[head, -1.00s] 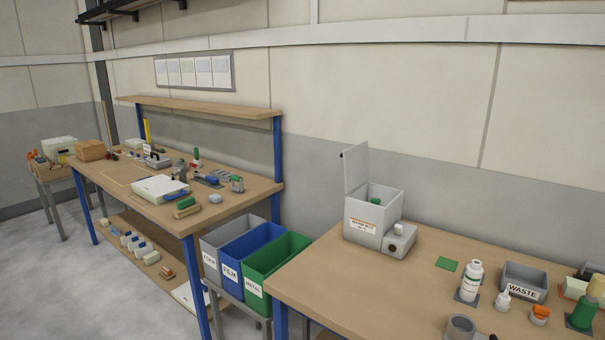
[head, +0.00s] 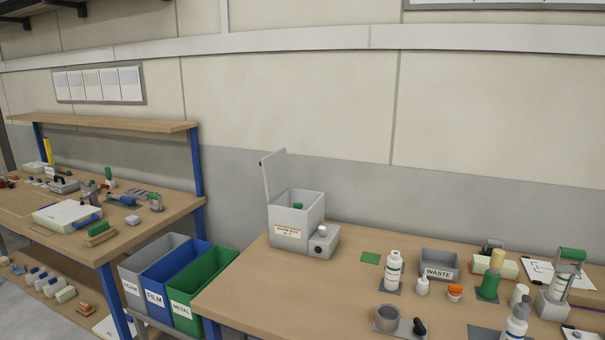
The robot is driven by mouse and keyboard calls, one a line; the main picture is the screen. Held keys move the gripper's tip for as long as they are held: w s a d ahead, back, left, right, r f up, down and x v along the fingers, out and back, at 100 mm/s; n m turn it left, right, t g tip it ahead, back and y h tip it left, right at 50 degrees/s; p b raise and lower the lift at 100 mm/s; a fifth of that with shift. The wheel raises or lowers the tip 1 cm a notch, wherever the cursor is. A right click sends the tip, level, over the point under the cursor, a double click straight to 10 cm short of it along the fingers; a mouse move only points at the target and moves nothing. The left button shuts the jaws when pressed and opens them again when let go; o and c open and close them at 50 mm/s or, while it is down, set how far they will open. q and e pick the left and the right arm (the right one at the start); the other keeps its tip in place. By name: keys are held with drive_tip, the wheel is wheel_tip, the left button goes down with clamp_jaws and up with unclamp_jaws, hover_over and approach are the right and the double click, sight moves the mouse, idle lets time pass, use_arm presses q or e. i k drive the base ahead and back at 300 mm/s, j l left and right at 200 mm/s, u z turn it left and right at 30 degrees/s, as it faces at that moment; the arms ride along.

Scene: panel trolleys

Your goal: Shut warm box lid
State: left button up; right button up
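The warm box (head: 297,217) is a light grey box with an orange-and-white label, standing at the back left of the right-hand bench. Its lid (head: 274,175) stands open, raised upright along the box's left side. A green-topped item (head: 298,206) shows inside the box. A grey block with a white knob (head: 321,240) sits against the box's right front. Neither of my grippers is in the head view.
The bench (head: 276,291) is bare in front of the box. A green square (head: 370,258), a white bottle (head: 393,271) and a WASTE bin (head: 439,265) are to its right. Bins labelled FOAM, FILM and METAL (head: 201,292) stand left of the bench.

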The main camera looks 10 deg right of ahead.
sight(276, 175)
drive_tip(key=i+j+z, duration=0.15)
drive_tip(key=j+z, duration=0.2)
drive_tip(key=z, duration=0.15)
drive_tip(key=i+j+z, duration=0.15)
drive_tip(key=j+z, duration=0.85)
drive_tip(key=j, duration=2.2)
drive_tip(key=i+j+u, duration=0.2)
drive_tip(key=j, duration=0.3)
drive_tip(key=i+l+u, duration=0.1)
drive_tip(key=l+u, duration=0.2)
